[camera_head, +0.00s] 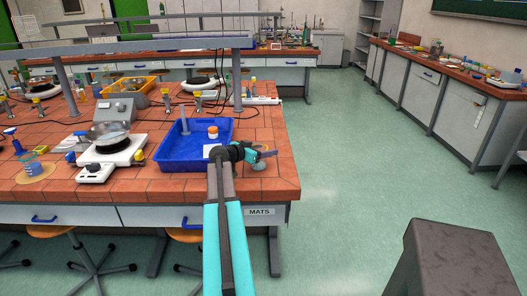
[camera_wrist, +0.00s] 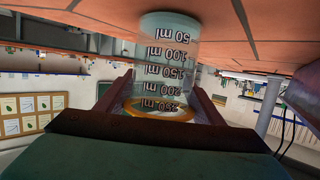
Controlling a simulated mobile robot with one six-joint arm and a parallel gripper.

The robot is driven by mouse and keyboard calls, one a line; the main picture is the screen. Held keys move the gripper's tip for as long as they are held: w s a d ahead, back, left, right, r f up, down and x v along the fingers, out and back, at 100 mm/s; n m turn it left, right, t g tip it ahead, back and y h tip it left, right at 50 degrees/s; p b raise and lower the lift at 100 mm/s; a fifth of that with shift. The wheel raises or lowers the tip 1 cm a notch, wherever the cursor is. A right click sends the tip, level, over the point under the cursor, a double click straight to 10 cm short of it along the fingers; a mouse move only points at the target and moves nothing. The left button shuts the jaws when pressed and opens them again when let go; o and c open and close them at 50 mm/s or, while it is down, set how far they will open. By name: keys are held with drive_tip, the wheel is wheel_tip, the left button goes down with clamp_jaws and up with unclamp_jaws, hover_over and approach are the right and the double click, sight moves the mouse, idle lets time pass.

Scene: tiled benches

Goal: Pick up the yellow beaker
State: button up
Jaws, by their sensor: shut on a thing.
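The beaker (camera_wrist: 165,65) is clear, with black ml markings and an orange-yellow rim. It shows upside down in the wrist view, between the two fingers of my gripper (camera_wrist: 165,100), which is shut on it. Its base end is close to the red tiles; I cannot tell whether it touches them. In the head view my gripper (camera_head: 266,154) is at the right end of the tiled bench. The beaker (camera_head: 259,167) shows only partly there, just below the gripper.
A blue tray (camera_head: 175,162) lies just left of my gripper, with a small orange-lidded jar (camera_head: 213,132) in its area. A white hotplate (camera_head: 113,158) with a metal pan stands farther left. The green floor right of the bench (camera_head: 340,170) is clear.

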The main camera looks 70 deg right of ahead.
drive_tip(key=shift+r+b, duration=0.6)
drive_tip(key=shift+r, duration=0.85)
drive_tip(key=a+r+b, duration=0.2)
drive_tip(key=a+b, duration=0.1)
drive_tip(key=a, duration=1.3)
drive_tip(key=shift+s+b, duration=0.4)
drive_tip(key=shift+s, duration=0.05)
drive_tip(key=shift+f, duration=0.1)
